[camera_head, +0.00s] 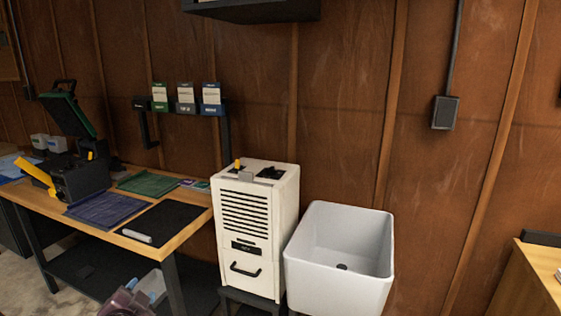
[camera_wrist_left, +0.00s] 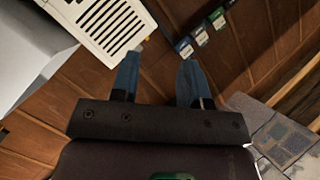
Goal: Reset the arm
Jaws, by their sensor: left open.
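My left gripper (camera_head: 150,286) shows at the bottom edge of the head view, low in front of the wooden workbench (camera_head: 190,204), with its wrist partly cut off by the frame. In the left wrist view the same gripper (camera_wrist_left: 160,60) has its two blue fingers spread apart with nothing between them. It is open and empty, and I see it touching nothing. My right gripper is in neither view.
A white slatted cabinet (camera_head: 285,215) stands right of the bench, beside a white sink (camera_head: 325,290). On the bench are a dark machine (camera_head: 85,180) and mats. A wall rack holds three packets (camera_head: 186,98). A wooden counter (camera_head: 525,285) is at far right.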

